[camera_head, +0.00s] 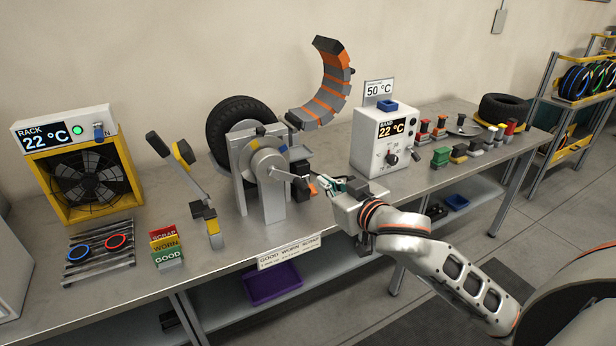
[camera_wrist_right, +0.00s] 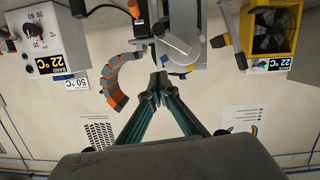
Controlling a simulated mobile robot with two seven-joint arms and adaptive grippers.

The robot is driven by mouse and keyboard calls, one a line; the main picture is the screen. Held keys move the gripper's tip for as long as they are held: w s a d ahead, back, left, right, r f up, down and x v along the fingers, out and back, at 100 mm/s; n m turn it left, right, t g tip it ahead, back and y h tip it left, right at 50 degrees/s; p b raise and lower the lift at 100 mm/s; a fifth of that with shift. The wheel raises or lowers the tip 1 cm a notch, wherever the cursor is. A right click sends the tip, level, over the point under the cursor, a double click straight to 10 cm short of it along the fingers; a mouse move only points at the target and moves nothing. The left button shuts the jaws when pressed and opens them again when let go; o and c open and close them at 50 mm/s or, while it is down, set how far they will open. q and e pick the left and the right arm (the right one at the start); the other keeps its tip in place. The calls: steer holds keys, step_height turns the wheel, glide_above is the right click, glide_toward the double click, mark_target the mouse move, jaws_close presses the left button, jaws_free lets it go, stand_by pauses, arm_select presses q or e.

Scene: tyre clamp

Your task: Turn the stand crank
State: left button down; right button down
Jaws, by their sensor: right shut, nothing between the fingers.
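The grey stand (camera_head: 272,205) stands on the bench with a round hub (camera_head: 264,166) on its front; it also shows upside down in the wrist view (camera_wrist_right: 180,22). A crank arm (camera_head: 281,176) reaches right from the hub toward a dark block and a small orange piece (camera_head: 313,190); which part is the crank's grip I cannot tell. My right gripper (camera_head: 327,184) is just right of the orange piece, its fingers shut and empty. In the wrist view the fingertips (camera_wrist_right: 160,84) meet below the stand; whether they touch it I cannot tell. My left gripper is out of view.
A tyre (camera_head: 228,118) sits behind the stand, with a curved segmented arm (camera_head: 328,95) above right. A lever (camera_head: 184,160) stands left of it. A temperature box (camera_head: 372,150) stands to the right.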

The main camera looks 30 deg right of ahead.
steer(key=m, duration=0.1)
glide_above(307, 190)
steer(key=shift+s+d+f+y+b, duration=0.15)
steer(key=shift+f+y+b, duration=0.15)
steer(key=shift+f, duration=0.45)
steer(key=f, duration=0.2)
steer(key=shift+w+f, duration=0.25)
steer(key=shift+f, duration=0.05)
steer(key=shift+s+f+b, duration=0.1)
steer(key=shift+f+b, duration=0.25)
steer(key=shift+f, duration=0.45)
